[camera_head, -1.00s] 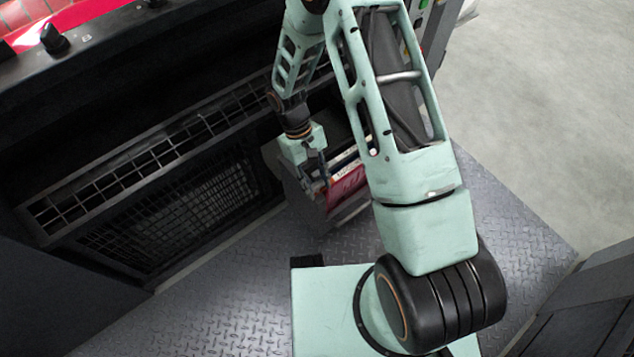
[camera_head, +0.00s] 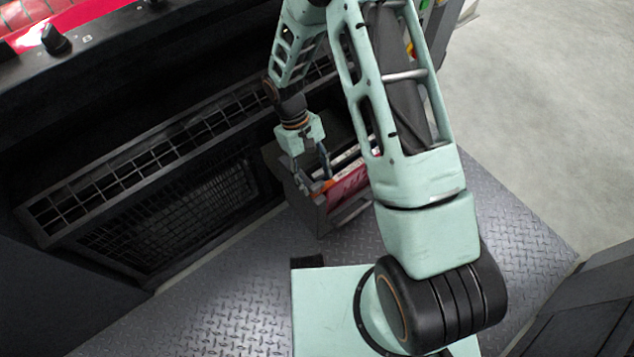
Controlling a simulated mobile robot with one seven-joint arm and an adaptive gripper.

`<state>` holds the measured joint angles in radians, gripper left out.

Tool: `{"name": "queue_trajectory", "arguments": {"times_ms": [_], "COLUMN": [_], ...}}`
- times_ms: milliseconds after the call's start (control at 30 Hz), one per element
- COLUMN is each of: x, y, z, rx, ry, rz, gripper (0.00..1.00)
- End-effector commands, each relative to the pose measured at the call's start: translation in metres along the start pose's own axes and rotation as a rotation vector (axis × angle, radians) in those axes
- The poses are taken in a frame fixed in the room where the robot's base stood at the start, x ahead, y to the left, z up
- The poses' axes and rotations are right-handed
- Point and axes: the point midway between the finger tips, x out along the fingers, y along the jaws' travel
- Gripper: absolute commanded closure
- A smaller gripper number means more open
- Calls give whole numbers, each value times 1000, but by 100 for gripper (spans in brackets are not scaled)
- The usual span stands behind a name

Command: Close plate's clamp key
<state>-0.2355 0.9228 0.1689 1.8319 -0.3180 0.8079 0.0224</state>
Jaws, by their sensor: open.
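My gripper (camera_head: 311,184) points down at the left end of a dark open box (camera_head: 285,183) in the head view. Its fingers are apart, with a small orange piece (camera_head: 328,185) by the tips. This may be the clamp key, but it is too small to be sure. A red plate with pale marks (camera_head: 351,186) stands in the box just right of the fingers. I cannot tell whether the fingers touch either one. My arm covers the right part of the box and plate.
A black machine with a mesh grille (camera_head: 180,225) stands left of the box. A red panel with a black knob (camera_head: 55,40) is at the upper left. The diamond-pattern floor (camera_head: 225,310) is clear in front. Bare grey floor (camera_head: 545,120) lies to the right.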

Motion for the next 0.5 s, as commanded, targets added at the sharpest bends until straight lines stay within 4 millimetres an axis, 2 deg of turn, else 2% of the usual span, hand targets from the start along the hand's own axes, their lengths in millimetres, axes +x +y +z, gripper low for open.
{"name": "queue_trajectory", "arguments": {"times_ms": [100,300,500], "x": [-29,-68,-89], "y": [0,0,0], "z": [-2,-1,0], "rx": [1,0,0], "ry": [6,4,2], "rz": [1,0,0], "gripper": [51,51,51]}}
